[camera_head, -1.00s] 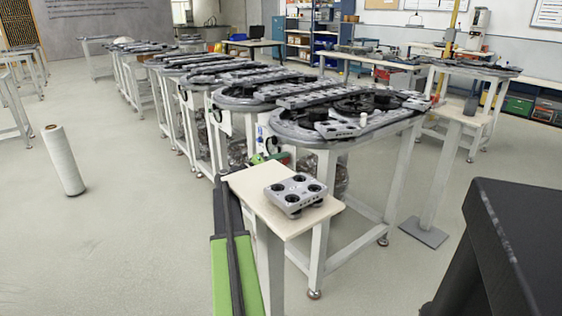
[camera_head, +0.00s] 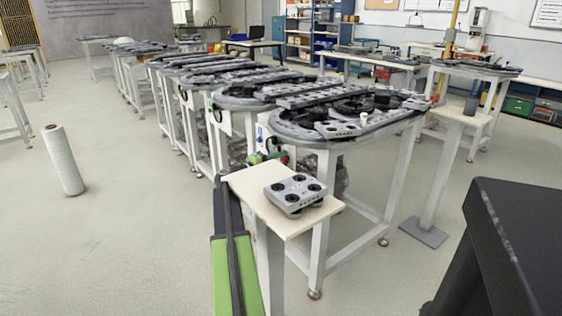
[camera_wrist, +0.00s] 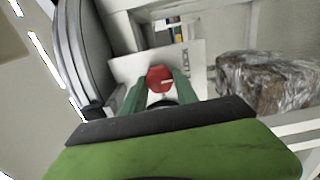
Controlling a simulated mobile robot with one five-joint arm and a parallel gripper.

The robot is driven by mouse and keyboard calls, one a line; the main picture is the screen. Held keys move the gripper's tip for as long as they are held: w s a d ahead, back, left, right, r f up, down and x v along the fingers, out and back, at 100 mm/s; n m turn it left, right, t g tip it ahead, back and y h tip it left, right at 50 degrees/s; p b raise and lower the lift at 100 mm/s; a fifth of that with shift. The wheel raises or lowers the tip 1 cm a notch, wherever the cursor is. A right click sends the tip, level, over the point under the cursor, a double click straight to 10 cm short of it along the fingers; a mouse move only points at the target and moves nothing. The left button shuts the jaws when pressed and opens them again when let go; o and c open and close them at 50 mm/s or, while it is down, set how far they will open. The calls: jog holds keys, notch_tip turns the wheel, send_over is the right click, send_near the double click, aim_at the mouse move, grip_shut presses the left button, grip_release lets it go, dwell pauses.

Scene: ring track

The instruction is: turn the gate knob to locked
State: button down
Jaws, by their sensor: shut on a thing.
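The gate knob (camera_wrist: 160,78) is a red round knob with a pale pointer mark on its face, seen in the wrist view in front of a white plate (camera_wrist: 190,62). My gripper (camera_wrist: 160,86) has green fingers, one on each side of the knob, and is shut on it. The plate carries lettering to the right of the knob; I cannot read it for sure. In the head view, my gripper (camera_head: 268,158) is small and partly hidden at the side of the nearest ring track (camera_head: 340,130), and the knob is hard to make out there.
A small cream table (camera_head: 250,190) with a grey carrier (camera_head: 295,194) on it stands close to my arm. A plastic-wrapped bundle (camera_wrist: 262,78) lies right of the knob. The track's curved grey edge (camera_wrist: 80,55) runs on the left. The floor at left is open, apart from a white roll (camera_head: 62,160).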

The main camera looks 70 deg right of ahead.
jog(key=shift+s+f, duration=0.1)
jog(key=c, duration=0.9)
grip_release()
jog(key=shift+c, duration=0.2)
jog(key=v, duration=1.7)
jog(key=shift+a, duration=0.25)
jog(key=shift+w, duration=0.2)
